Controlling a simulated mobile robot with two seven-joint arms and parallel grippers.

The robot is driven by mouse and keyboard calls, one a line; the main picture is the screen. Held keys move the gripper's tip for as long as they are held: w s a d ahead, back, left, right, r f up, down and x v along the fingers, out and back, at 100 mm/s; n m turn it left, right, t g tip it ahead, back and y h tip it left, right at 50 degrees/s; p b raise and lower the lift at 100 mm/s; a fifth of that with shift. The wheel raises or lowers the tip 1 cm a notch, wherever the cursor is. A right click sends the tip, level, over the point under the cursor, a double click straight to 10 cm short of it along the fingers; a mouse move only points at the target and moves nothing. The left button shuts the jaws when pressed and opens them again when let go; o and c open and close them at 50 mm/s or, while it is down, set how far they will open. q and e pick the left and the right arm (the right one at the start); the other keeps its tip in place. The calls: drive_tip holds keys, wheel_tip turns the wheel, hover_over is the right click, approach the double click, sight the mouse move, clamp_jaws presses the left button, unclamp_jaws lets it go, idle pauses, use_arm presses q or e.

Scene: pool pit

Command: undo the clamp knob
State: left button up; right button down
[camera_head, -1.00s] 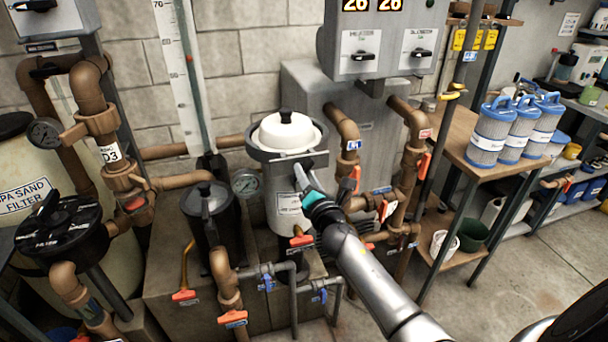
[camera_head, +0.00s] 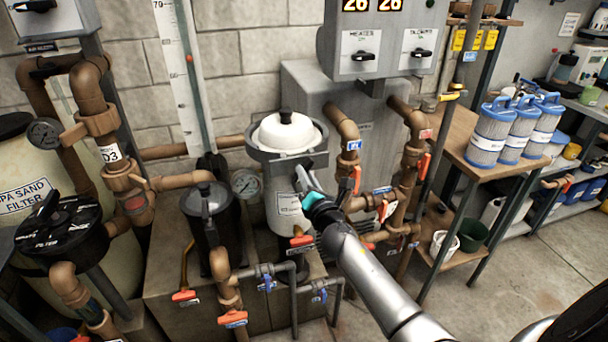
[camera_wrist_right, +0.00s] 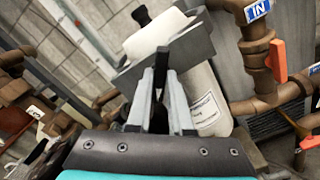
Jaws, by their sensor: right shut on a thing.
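A grey canister (camera_head: 284,212) with a white domed lid (camera_head: 286,132) and a black top knob (camera_head: 286,116) stands at the middle of the head view. A grey clamp band (camera_head: 262,156) runs around it just below the lid. My right gripper (camera_head: 303,178) reaches the canister's front right side, just under the band. In the right wrist view, its two pale fingers (camera_wrist_right: 162,98) are shut on a narrow dark piece, which looks like the clamp knob (camera_wrist_right: 161,56). The fingers hide most of it. My left gripper is out of view.
A pressure gauge (camera_head: 246,184) and a black lidded pot (camera_head: 210,215) stand left of the canister. Brown pipes with orange-handled valves (camera_head: 356,178) crowd its right side. A shelf with blue-ended filter cartridges (camera_head: 493,135) stands farther right. Open floor (camera_head: 510,285) lies at lower right.

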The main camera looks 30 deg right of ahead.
drive_tip(key=n+p, duration=0.9)
drive_tip(key=n, duration=1.7)
drive_tip(key=shift+p, duration=0.4)
drive_tip(key=c, duration=0.7)
unclamp_jaws()
drive_tip(key=shift+s, duration=0.1)
drive_tip(key=shift+p+v, duration=2.15)
drive_tip(key=shift+v, duration=1.3)
